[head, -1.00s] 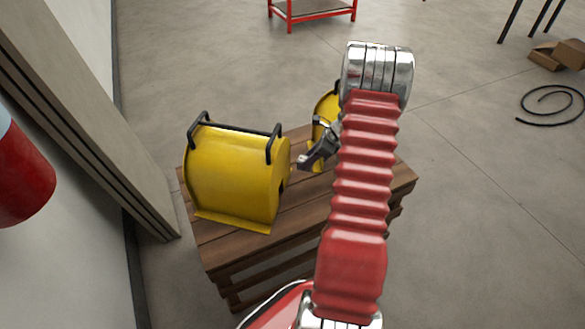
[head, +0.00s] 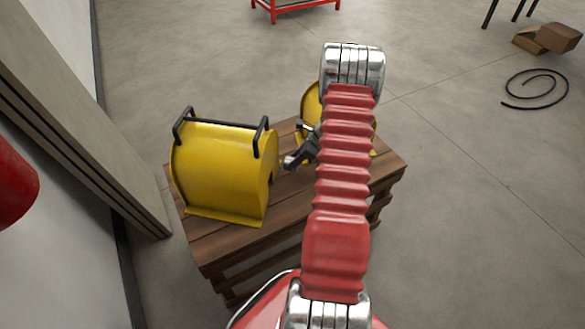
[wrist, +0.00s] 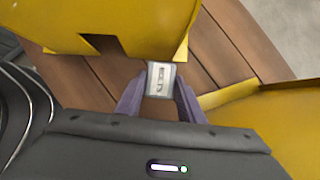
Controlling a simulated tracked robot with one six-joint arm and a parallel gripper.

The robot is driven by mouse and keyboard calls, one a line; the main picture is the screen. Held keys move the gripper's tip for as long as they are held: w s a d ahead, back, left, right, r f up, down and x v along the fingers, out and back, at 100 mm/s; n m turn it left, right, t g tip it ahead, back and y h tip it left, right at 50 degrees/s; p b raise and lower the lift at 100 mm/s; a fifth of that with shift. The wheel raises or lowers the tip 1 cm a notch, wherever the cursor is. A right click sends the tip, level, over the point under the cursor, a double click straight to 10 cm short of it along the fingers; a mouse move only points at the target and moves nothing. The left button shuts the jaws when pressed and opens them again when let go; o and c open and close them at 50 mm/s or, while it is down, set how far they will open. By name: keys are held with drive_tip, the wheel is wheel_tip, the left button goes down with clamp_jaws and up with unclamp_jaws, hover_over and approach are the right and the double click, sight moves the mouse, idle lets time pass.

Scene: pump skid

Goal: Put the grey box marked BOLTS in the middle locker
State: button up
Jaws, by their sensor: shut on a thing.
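A small grey box with a pale label (wrist: 160,78) sits between my fingertips in the wrist view. Its lettering is too small and blurred to read surely. My gripper (wrist: 158,95) is shut on it, above the brown planks. No locker shows in either view.
A yellow housing with black handles (head: 225,175) stands on a slatted wooden pallet (head: 210,250), close left of my gripper. A second yellow housing (head: 310,102) is partly behind my arm. A grey post (head: 70,130) stands left; open floor lies right.

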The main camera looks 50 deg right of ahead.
drive_tip(key=shift+f, duration=0.2)
drive_tip(key=shift+f, duration=1.9)
drive_tip(key=o, duration=1.2)
drive_tip(key=shift+o, duration=0.2)
drive_tip(key=shift+r, duration=0.1)
drive_tip(key=v, duration=1.2)
